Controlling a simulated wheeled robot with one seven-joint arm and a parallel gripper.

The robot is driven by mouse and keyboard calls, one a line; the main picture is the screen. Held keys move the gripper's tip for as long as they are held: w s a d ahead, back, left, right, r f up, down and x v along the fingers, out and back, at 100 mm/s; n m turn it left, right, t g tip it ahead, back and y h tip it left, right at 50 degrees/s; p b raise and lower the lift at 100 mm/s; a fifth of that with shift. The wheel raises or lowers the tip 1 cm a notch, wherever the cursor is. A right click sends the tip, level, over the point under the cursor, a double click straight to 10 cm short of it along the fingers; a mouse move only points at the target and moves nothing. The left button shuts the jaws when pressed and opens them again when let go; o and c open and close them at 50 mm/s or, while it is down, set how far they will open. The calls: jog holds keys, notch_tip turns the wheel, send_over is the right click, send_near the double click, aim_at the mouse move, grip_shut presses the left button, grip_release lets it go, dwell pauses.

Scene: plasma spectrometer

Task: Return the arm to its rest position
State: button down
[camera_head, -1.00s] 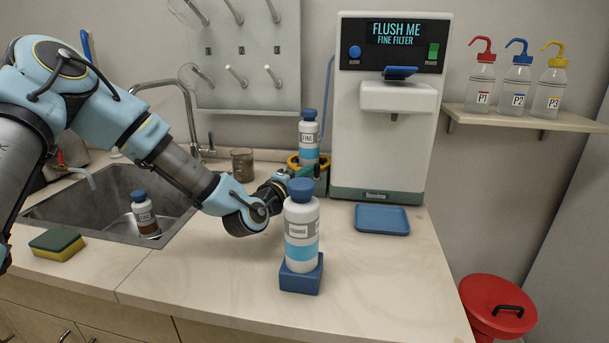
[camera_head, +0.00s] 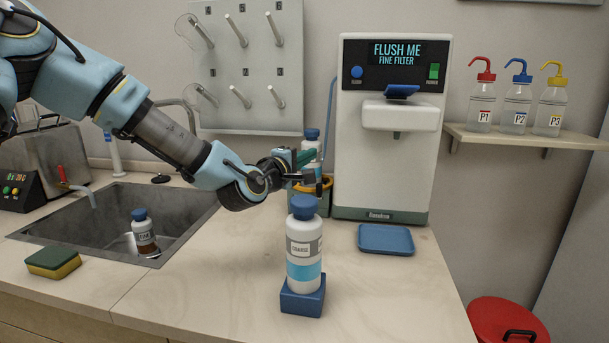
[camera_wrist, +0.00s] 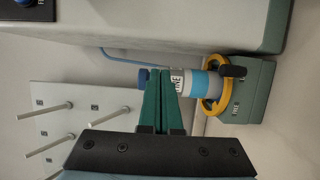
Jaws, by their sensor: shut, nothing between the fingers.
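My gripper (camera_head: 305,158) is raised above the counter, behind and above the white bottle with blue cap labelled COARSE (camera_head: 304,248), which stands upright on a blue block (camera_head: 302,299). The green fingers (camera_wrist: 163,102) are together and empty in the wrist view. The FINE bottle (camera_head: 311,140) stands behind the gripper and is partly hidden by it. In the wrist view the FINE bottle (camera_wrist: 187,81) sits in a green holder (camera_wrist: 242,98) with a yellow ring (camera_wrist: 214,84), beyond the fingertips.
The spectrometer machine (camera_head: 390,160) reads "FLUSH ME FINE FILTER". A blue tray (camera_head: 385,239) lies before it. The sink (camera_head: 90,215) holds a brown-tinged bottle (camera_head: 144,233); a sponge (camera_head: 53,262) lies beside it. A pegboard (camera_head: 240,110) hangs behind the arm. The front-right counter is clear.

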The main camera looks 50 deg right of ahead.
jog(key=w+a+f+m+y, duration=0.1)
jog(key=w+a+f+y, duration=0.2)
jog(key=a, duration=0.6)
jog(key=w+a+f+m+t+y, duration=0.1)
jog(key=w+a+f+y, duration=0.3)
jog(key=a, duration=0.5)
jog(key=w+a+f+m+y, duration=0.2)
jog(key=w+a+f, duration=0.4)
jog(key=a, duration=0.3)
jog(key=shift+w+a+f+m+y, duration=0.2)
jog(key=shift+w+m+y, duration=0.15)
jog(key=shift+y, duration=0.35)
jog(key=a+y, duration=0.1)
jog(key=a, duration=0.5)
jog(key=a+y, duration=0.2)
jog(key=a, duration=0.4)
jog(key=a+f+y, duration=0.1)
jog(key=a, duration=0.5)
jog(key=shift+s+g+y, duration=0.15)
jog(key=shift+g+y, duration=0.15)
jog(key=s+a+g+y, duration=0.1)
jog(key=s+a, duration=0.3)
jog(key=a, duration=0.3)
jog(key=s+a+r+n+g+y, duration=0.1)
jog(key=s+a, duration=0.3)
jog(key=a, duration=0.3)
jog(key=shift+s+a+g, duration=0.25)
jog(key=shift+a+g, duration=0.05)
jog(key=shift+a, duration=0.1)
